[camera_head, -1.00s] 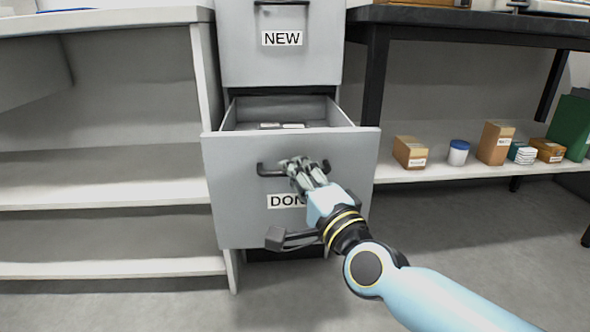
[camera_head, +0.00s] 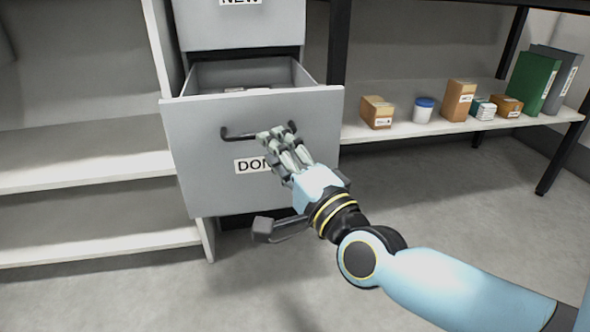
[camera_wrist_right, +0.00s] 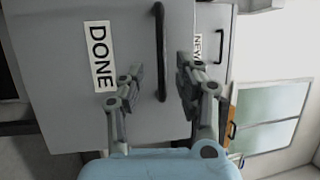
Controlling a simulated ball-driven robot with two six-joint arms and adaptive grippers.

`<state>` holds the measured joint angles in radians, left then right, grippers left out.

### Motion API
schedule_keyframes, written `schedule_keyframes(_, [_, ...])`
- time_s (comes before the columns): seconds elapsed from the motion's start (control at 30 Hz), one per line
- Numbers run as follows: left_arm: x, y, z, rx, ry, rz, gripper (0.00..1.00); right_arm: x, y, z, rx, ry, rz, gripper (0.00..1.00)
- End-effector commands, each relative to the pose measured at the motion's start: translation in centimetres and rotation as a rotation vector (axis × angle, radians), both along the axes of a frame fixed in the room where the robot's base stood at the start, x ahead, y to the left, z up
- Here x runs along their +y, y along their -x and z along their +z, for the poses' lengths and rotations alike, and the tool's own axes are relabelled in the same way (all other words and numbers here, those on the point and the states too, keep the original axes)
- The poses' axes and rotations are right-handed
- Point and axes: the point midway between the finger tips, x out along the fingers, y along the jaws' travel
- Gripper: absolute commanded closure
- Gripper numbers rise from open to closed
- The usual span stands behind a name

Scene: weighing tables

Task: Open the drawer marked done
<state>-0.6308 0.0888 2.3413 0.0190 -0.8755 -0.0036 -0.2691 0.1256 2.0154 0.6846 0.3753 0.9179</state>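The drawer marked DONE (camera_head: 205,170) stands pulled out, its inside showing above the grey front. Its dark bar handle (camera_head: 240,136) runs across the front above the DONE label (camera_head: 252,165), which my fingers partly cover. The label is whole in the right wrist view (camera_wrist_right: 100,56). My right gripper (camera_head: 277,134) is at the right part of the handle. In the right wrist view its fingers (camera_wrist_right: 160,68) are spread on either side of the handle (camera_wrist_right: 160,35), with gaps on both sides. My left gripper is not in view.
The drawer marked NEW (camera_head: 240,25) is above, its front set back. White shelves (camera_head: 80,170) stand at the left. At the right, a low shelf (camera_head: 390,132) holds boxes, a blue-lidded tub (camera_head: 423,110) and binders (camera_head: 535,80). Bare floor lies in front.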

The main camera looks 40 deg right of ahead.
Motion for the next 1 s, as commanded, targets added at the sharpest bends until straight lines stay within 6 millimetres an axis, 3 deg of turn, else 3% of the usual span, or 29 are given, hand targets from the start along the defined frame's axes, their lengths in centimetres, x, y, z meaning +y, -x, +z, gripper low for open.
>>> schedule_keyframes(0.1, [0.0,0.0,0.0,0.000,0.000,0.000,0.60,0.4,2.8,-0.6,0.005,-0.001,-0.001,0.66])
schedule_keyframes(0.33, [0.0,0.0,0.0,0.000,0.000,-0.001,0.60,0.9,6.1,-1.1,0.002,0.000,-0.001,0.66])
schedule_keyframes(1.0, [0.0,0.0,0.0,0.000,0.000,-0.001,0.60,1.0,6.8,-1.2,0.001,-0.001,-0.001,0.66])
